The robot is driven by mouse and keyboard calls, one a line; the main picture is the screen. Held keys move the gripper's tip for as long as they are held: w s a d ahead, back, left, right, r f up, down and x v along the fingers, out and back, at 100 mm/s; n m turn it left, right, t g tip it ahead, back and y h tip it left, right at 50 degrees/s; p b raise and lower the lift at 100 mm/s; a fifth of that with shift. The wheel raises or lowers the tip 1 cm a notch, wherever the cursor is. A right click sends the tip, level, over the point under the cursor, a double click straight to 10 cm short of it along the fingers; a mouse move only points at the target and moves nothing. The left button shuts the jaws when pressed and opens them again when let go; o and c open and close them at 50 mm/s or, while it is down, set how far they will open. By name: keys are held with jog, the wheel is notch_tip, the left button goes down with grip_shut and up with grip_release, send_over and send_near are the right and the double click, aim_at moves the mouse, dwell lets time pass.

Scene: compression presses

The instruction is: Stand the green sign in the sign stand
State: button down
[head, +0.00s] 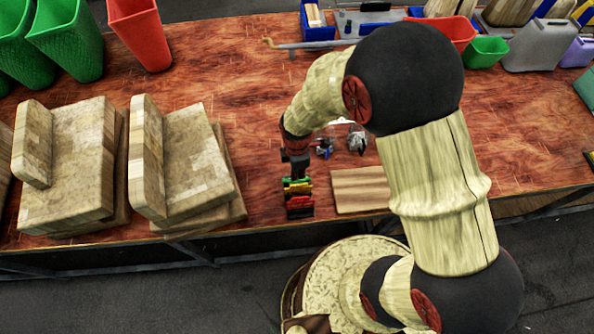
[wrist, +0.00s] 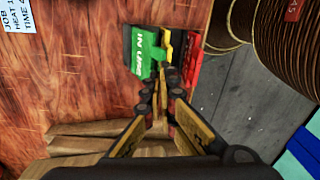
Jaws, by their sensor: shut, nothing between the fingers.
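The green sign (wrist: 143,52) shows white lettering in the wrist view and lies beside a yellow piece (wrist: 169,40) and a red piece (wrist: 191,62). In the head view the green sign (head: 287,181) is a small strip close to the table's front edge, behind the yellow and red strips. The sign stand is not clearly told apart from these pieces. My gripper (wrist: 164,76) is shut and empty, its fingertips close to the green sign's edge; whether they touch it I cannot tell. In the head view my gripper (head: 295,163) points down just behind the signs.
A wooden board (head: 359,190) lies right of the signs. Small metal and blue parts (head: 356,139) lie behind it. Red and green bins (head: 139,33) stand at the back left. Table between presses and signs is clear.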

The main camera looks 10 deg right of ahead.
jog(key=shift+f+b, duration=0.45)
jog(key=shift+f, duration=0.6)
jog(key=shift+f+b, duration=0.4)
jog(key=shift+f, duration=0.15)
jog(key=shift+r+p, duration=1.1)
jog(key=shift+r, duration=0.5)
notch_tip(320, 180, up, 12)
jog(key=shift+f, duration=0.15)
